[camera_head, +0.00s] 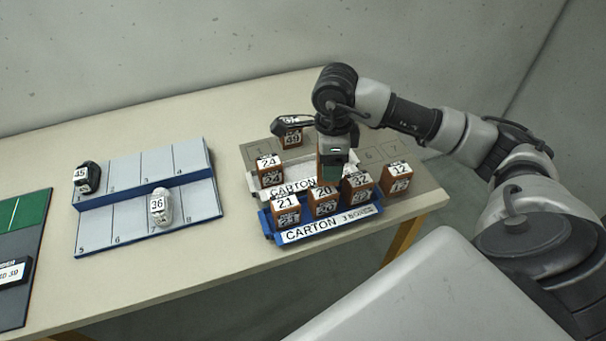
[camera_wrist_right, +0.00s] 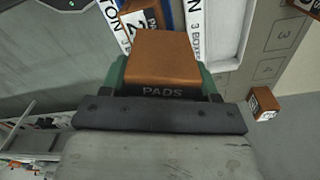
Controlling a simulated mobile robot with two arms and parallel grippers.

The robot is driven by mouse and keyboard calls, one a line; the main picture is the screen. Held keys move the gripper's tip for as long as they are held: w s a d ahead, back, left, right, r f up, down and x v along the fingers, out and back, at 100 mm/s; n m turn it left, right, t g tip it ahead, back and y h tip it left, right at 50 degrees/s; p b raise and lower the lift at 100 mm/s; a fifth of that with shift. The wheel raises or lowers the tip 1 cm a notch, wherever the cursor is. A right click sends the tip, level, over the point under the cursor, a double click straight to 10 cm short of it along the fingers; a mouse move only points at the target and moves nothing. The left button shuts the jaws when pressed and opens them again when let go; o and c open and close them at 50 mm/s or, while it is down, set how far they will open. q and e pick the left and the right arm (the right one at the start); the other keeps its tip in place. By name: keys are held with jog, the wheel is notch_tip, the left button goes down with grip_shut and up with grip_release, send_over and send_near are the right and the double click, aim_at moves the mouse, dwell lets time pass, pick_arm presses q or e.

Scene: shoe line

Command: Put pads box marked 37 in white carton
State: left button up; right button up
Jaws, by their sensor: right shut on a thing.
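My right gripper (camera_head: 334,168) is shut on a brown pads box, which shows in the right wrist view (camera_wrist_right: 162,58) with "PADS" on one face. Its number is not visible. The gripper points down over the right part of the white carton (camera_head: 293,188), behind the blue carton. Whether the held box touches the carton floor cannot be told. The white carton holds a box marked 24 (camera_head: 270,171) at its left. My left gripper is not in view.
The blue carton (camera_head: 330,226) in front holds boxes marked 21 (camera_head: 286,211), 20 (camera_head: 324,201) and apparently 32 (camera_head: 357,188). Box 12 (camera_head: 397,179) stands right, box 39 (camera_head: 292,138) behind. A blue-edged rack (camera_head: 145,190) with shoes stands left.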

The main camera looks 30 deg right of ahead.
jog(key=w+d+r+m, duration=0.2)
jog(key=d+m, duration=0.5)
jog(key=m, duration=0.7)
jog(key=w+a+f, duration=0.2)
jog(key=w+a+f+p, duration=0.1)
jog(key=w+a+f, duration=0.1)
jog(key=w, duration=0.1)
jog(key=w+a+f, duration=0.2)
jog(key=shift+w+a+f, duration=0.25)
jog(key=shift+w+f, duration=0.15)
jog(key=shift+w+a+f+p, duration=0.15)
jog(key=shift+f+p, duration=0.2)
jog(key=shift+f, duration=0.1)
notch_tip(320, 180, down, 3)
jog(key=shift+f+p, duration=0.15)
jog(key=shift+p, duration=0.2)
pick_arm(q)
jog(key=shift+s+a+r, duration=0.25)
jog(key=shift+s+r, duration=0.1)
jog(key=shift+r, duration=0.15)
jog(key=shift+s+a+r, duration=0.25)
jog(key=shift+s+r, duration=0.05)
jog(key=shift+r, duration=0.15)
pick_arm(e)
jog(key=shift+f, duration=0.1)
